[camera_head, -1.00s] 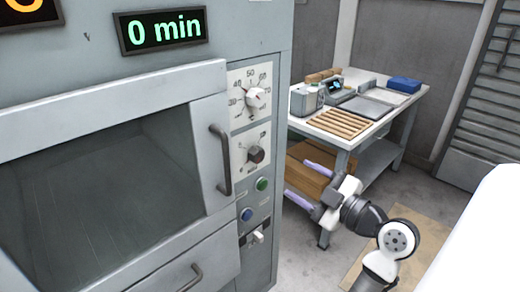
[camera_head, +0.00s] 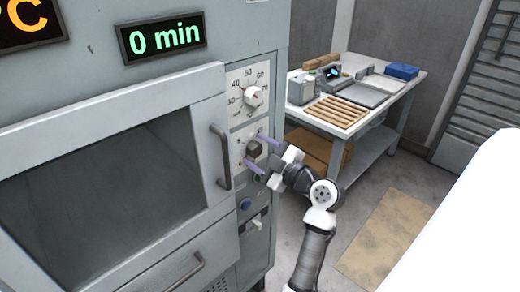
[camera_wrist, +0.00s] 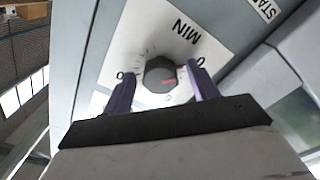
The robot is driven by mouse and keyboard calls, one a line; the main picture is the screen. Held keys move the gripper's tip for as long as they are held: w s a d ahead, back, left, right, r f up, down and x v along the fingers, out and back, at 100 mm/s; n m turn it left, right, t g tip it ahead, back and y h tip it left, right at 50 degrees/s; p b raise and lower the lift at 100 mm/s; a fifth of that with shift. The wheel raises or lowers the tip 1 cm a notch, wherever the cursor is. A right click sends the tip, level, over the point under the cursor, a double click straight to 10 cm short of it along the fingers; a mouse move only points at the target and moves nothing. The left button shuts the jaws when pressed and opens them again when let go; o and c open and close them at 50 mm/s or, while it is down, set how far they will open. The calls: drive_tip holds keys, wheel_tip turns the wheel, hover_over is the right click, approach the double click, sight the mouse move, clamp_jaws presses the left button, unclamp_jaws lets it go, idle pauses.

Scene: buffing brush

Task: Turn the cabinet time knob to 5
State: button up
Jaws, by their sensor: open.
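The dark time knob (camera_head: 254,149) sits on the lower white dial plate of the grey cabinet (camera_head: 150,85). In the wrist view the knob (camera_wrist: 160,75) is a dark faceted knob with a red mark, below the upside-down word MIN. The green display (camera_head: 162,38) reads 0 min. My gripper (camera_head: 257,153) is open at the knob. In the wrist view its purple fingers (camera_wrist: 163,85) stand on either side of the knob, with visible gaps. I cannot tell whether the fingertips reach around it.
A white temperature knob (camera_head: 252,96) is just above. The cabinet door handle (camera_head: 221,157) stands close on the left. A blue button (camera_head: 245,204) and a switch (camera_head: 254,224) are below. A workbench (camera_head: 375,95) with trays stands behind at the right.

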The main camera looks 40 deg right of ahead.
drive_tip(key=c, duration=1)
drive_tip(key=shift+w, duration=0.1)
drive_tip(key=m+b, duration=0.1)
drive_tip(key=m, duration=0.2)
drive_tip(key=shift+f+b, duration=0.1)
drive_tip(key=shift+b, duration=0.3)
drive_tip(key=m, duration=0.5)
drive_tip(key=shift+a+m, duration=0.1)
drive_tip(key=shift+m, duration=0.2)
drive_tip(key=m+p, duration=0.1)
drive_tip(key=m, duration=0.4)
drive_tip(key=shift+p, duration=0.3)
drive_tip(key=shift+m+p, duration=0.95)
drive_tip(key=shift+m, duration=1.05)
